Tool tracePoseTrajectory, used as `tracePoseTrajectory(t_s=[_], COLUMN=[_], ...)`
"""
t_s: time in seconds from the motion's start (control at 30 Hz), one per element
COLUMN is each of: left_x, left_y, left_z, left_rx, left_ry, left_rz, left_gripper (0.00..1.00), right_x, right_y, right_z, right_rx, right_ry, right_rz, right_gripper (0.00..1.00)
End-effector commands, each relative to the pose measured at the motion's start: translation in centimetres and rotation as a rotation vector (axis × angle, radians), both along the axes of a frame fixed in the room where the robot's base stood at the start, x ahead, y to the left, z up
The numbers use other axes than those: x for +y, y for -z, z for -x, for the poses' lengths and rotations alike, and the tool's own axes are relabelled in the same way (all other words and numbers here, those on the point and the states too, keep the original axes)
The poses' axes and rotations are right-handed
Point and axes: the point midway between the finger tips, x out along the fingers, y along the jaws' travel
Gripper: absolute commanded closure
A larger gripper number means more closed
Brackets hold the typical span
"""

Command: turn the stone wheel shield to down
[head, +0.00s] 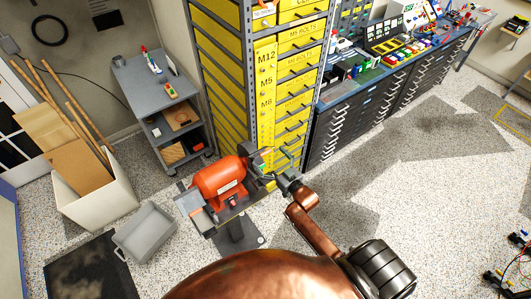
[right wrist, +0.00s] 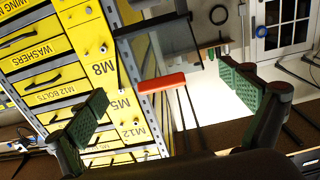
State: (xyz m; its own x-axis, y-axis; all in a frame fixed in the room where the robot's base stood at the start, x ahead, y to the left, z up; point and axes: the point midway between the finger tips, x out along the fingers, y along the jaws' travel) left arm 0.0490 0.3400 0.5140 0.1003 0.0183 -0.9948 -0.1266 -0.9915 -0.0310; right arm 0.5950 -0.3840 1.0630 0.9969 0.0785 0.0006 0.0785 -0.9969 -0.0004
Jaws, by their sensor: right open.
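The orange bench grinder (head: 222,180) stands on a dark pedestal in the head view. My right gripper (head: 274,168) is at its right end and partly covers the wheel there. In the right wrist view, a dark see-through panel (right wrist: 165,45), which looks like the wheel shield, stands out beyond the fingers. An orange-red bar (right wrist: 162,82) is at its lower edge. My right gripper (right wrist: 172,105) is open, its green pads wide apart with nothing between them; the panel is ahead of them and appears apart from both. My left gripper is not in view.
The yellow drawer cabinet (head: 292,80) stands close behind the grinder. A grey cart (head: 145,85), a grey bin (head: 146,232) and a white box of boards (head: 98,198) are to the left. A workbench (head: 385,85) runs along the back right. Open floor lies at right.

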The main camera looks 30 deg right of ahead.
Motion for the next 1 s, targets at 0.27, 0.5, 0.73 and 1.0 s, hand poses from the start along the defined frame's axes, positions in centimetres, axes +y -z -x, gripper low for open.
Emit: tracePoseTrajectory(t_s=[0.27,0.5,0.73,1.0], left_x=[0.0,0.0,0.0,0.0], left_y=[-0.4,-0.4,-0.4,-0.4], left_z=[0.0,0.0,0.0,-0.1], left_rx=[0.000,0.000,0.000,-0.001], left_ry=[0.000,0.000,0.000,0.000], left_rz=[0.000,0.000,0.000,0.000], left_gripper=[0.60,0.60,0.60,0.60], right_x=[0.2,0.2,0.2,0.2], right_y=[0.1,0.1,0.1,0.1], right_z=[-2.0,-2.0,-2.0,-2.0], right_rx=[0.002,0.001,0.001,0.001], right_ry=[0.000,0.000,0.000,0.000], right_rz=[0.000,0.000,0.000,0.000], right_gripper=[0.03,0.04,0.19,0.38])
